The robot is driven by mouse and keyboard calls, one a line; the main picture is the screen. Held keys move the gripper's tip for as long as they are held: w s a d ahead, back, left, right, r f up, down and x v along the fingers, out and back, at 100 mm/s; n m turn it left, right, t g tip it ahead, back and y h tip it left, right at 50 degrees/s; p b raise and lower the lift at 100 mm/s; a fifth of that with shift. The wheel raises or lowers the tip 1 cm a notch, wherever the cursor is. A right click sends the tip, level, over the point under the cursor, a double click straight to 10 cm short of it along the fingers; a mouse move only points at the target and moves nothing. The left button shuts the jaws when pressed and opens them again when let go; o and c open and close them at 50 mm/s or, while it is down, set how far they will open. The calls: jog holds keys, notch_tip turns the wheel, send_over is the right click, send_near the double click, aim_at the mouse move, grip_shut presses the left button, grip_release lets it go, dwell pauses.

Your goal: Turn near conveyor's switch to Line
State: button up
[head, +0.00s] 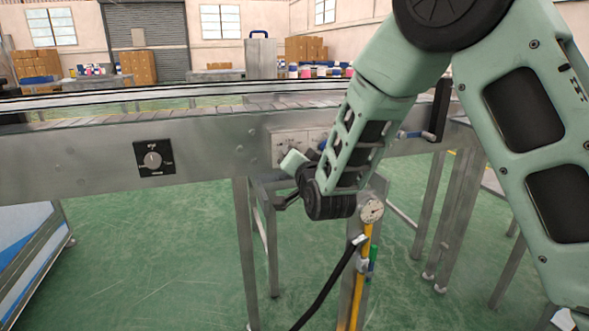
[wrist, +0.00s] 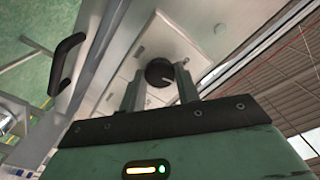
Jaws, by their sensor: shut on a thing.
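The near conveyor (head: 75,170) is a long grey metal frame across the head view. A pale panel (head: 283,140) is fixed on its side, partly hidden by my arm. In the wrist view, a black round switch knob (wrist: 160,72) with a light pointer mark sits on the pale panel (wrist: 172,48). My gripper (wrist: 160,82) is shut on this knob, one finger on each side. The labels around the knob cannot be read. In the head view my gripper (head: 290,155) is against the panel, and its fingertips and the knob are hidden.
A black plate (head: 155,158) with a grey knob is on the conveyor side to the left. A gauge (head: 371,210) and yellow pipe are below my wrist.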

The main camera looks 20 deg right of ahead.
jog(key=shift+f+m+b, duration=0.15)
jog(key=shift+m+b, duration=0.75)
jog(key=shift+m, duration=0.2)
jog(key=o, duration=1)
jog(key=shift+s+b, duration=5.35)
jog(key=shift+s, duration=3.4)
